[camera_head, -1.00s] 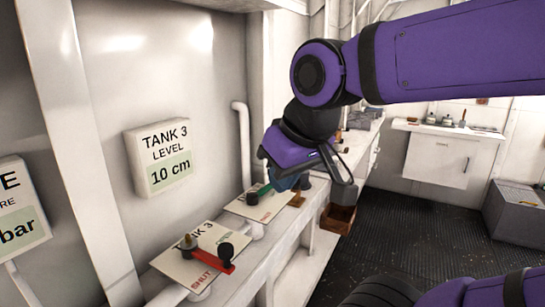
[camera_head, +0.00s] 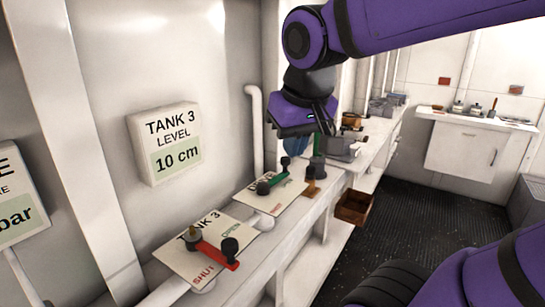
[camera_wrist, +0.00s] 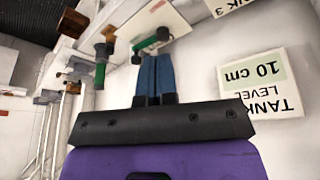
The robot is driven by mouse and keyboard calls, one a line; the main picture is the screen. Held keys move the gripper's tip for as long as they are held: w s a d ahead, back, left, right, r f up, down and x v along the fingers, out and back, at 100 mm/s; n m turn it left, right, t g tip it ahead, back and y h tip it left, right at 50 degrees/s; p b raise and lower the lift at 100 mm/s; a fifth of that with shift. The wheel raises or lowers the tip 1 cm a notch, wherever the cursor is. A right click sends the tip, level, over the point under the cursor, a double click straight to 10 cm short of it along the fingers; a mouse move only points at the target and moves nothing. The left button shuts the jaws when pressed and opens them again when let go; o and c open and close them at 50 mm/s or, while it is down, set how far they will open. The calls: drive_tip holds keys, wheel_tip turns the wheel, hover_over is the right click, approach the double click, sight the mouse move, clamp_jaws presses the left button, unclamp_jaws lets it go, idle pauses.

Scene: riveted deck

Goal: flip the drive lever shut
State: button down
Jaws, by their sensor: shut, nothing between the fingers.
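The green lever (camera_head: 274,183) with black knobs lies across the second plate (camera_head: 292,196) on the bench along the wall; it also shows in the wrist view (camera_wrist: 147,43). Another green handle (camera_wrist: 100,74) with a dark end stands beyond it, its green part (camera_head: 317,146) showing in the head view. I cannot read which one is the drive lever. My gripper (camera_head: 298,148) is shut and empty, its blue fingers pointing down above and beyond the second plate, apart from the green lever. The fingers also show in the wrist view (camera_wrist: 154,72).
A red lever (camera_head: 217,256) lies on the nearer Tank 3 plate (camera_head: 178,254), marked OPEN and SHUT. A level sign (camera_head: 165,142) hangs on the wall, with a white pipe (camera_head: 256,130) beside it. A brown crate (camera_head: 354,207) stands beside the bench. The dark floor is open.

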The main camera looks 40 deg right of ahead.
drive_tip(key=w+d+f+m+g+h, duration=0.2)
drive_tip(key=w+d+f+m+h, duration=0.1)
drive_tip(key=w, duration=0.8)
drive_tip(key=w+d+f+m+g+h, duration=0.2)
drive_tip(key=w+m, duration=0.3)
drive_tip(key=w, duration=0.7)
drive_tip(key=shift+d+f+m+g+h, duration=0.4)
drive_tip(key=shift+f+g+h, duration=0.1)
drive_tip(key=shift+f, duration=0.05)
drive_tip(key=shift+w, duration=0.1)
drive_tip(key=x, duration=1)
